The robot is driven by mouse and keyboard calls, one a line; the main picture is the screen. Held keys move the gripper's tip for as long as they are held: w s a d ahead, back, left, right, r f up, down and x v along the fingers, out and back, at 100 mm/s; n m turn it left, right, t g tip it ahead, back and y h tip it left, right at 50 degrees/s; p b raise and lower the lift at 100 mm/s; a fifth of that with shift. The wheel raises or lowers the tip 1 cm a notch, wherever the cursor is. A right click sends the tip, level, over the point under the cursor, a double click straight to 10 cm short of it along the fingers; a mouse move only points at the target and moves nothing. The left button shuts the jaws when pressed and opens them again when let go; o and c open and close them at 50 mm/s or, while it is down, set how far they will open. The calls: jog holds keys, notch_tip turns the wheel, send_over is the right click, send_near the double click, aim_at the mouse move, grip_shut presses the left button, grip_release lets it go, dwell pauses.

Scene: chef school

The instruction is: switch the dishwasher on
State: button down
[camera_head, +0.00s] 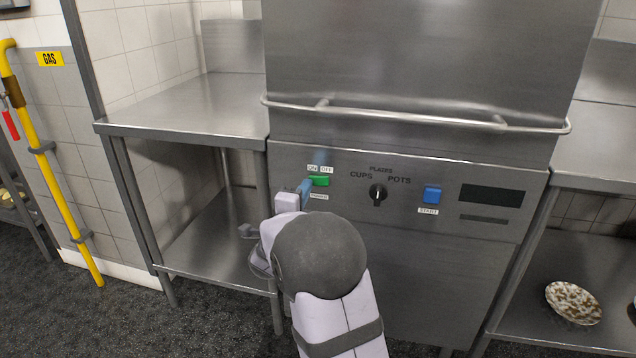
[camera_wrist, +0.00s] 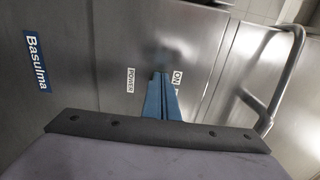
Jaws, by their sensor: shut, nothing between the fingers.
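The dishwasher (camera_head: 440,240) is a steel hood machine with a control panel on its front. A green power switch (camera_head: 320,181) sits at the panel's left, below ON and OFF labels and above a POWER label. My gripper (camera_head: 306,187) is shut and empty, its blue fingertips at the left edge of the green switch; I cannot tell whether they touch it. In the wrist view the shut blue fingers (camera_wrist: 161,80) point at the panel between the POWER and ON labels and hide the switch. A black dial (camera_head: 378,194) and a blue START button (camera_head: 432,195) are further right.
A long bar handle (camera_head: 420,118) runs across the hood above the panel. A steel table (camera_head: 185,108) with a lower shelf adjoins on the left. A dirty plate (camera_head: 573,302) lies on the lower right shelf. A yellow gas pipe (camera_head: 50,180) stands far left.

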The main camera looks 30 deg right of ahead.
jog(key=shift+w+d, duration=0.4)
dwell(0.5)
jog(key=shift+a, duration=0.1)
jog(key=b+v, duration=0.1)
jog(key=v, duration=0.6)
jog(key=shift+s+a, duration=0.3)
jog(key=shift+s, duration=0.05)
dwell(0.6)
dwell(0.5)
